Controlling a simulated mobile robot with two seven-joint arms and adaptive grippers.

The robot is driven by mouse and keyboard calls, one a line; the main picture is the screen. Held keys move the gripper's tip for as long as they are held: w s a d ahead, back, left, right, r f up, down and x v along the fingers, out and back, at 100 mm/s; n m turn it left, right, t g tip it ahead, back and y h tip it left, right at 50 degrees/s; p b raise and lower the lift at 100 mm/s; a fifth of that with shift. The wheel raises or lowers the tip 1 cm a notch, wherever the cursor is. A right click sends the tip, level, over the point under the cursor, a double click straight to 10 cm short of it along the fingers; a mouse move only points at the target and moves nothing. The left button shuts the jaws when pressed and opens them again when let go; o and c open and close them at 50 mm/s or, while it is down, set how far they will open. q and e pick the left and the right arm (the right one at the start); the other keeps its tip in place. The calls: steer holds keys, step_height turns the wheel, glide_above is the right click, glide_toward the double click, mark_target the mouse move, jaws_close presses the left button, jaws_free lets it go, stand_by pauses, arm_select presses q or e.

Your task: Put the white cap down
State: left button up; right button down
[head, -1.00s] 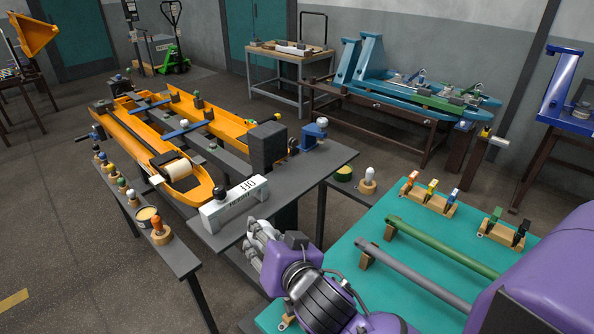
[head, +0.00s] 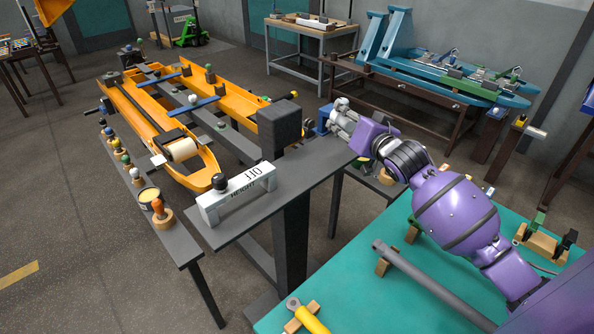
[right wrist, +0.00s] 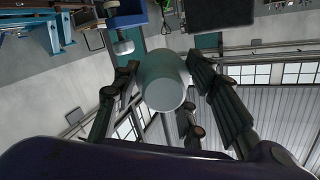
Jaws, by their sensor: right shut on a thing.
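The white cap (right wrist: 163,82) is a pale, smooth cylinder between the fingers of my right gripper (right wrist: 164,62) in the right wrist view. My right gripper (head: 344,120) is shut on it. In the head view, the gripper is at the far right end of the dark grey bench, beside a blue clamp (head: 323,120) that it partly hides. I cannot make out the cap clearly in that view. My left gripper is in neither current view.
A dark block (head: 280,126) stands left of my right gripper. A pale lettered bar (head: 238,196) with a black knob lies at the bench's near end. A teal table (head: 350,300) with a grey pipe (head: 430,283) is at front right. Orange rails (head: 150,125) are at left.

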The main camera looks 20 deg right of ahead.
steer(key=a+f+p, duration=0.1)
steer(key=a+f, duration=0.3)
steer(key=a, duration=0.5)
glide_above(298, 179)
step_height(298, 179, down, 6)
steer(key=shift+w+d+r, duration=0.1)
steer(key=shift+d+r, duration=0.05)
steer(key=shift+r, duration=0.05)
steer(key=shift+f+b, duration=0.4)
steer(key=shift+f, duration=1.2)
steer(key=shift+f, duration=0.2)
steer(key=c, duration=1)
jaws_free()
steer(key=shift+c, duration=0.2)
